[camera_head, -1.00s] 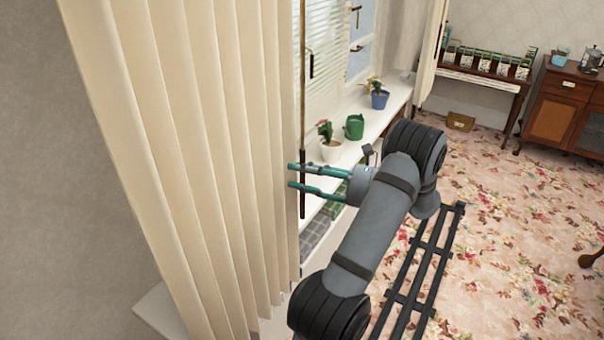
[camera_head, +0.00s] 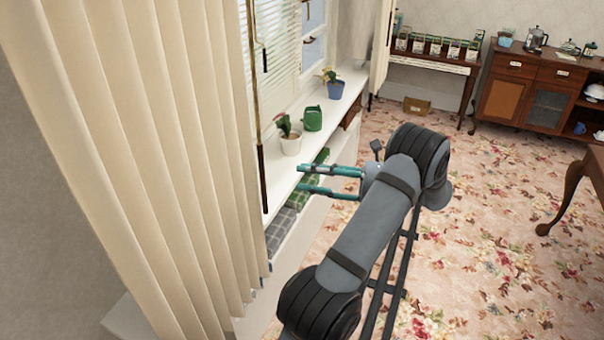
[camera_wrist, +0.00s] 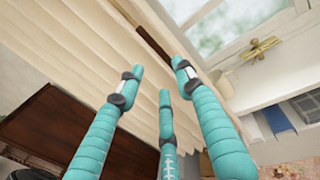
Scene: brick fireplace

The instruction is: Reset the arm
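My gripper (camera_head: 300,178) has teal fingers, spread apart and empty. In the head view it points left, over the front of the window sill. A long thin wand with a dark brown handle (camera_head: 263,180) hangs left of the fingertips, beside the cream curtain (camera_head: 130,160), with a gap between in the picture. In the wrist view the fingers (camera_wrist: 158,78) stand apart with nothing held between them. The wand handle (camera_wrist: 153,42) shows beyond them, between the tips in the picture. My arm reaches up from the lower middle of the head view.
A white sill (camera_head: 335,115) bears a potted plant (camera_head: 291,142), a green watering can (camera_head: 312,118) and a blue pot (camera_head: 336,89). Plaid cushions (camera_head: 282,225) lie below it. A wooden cabinet (camera_head: 530,92) and a table (camera_head: 590,172) stand right. Floral carpet between is open.

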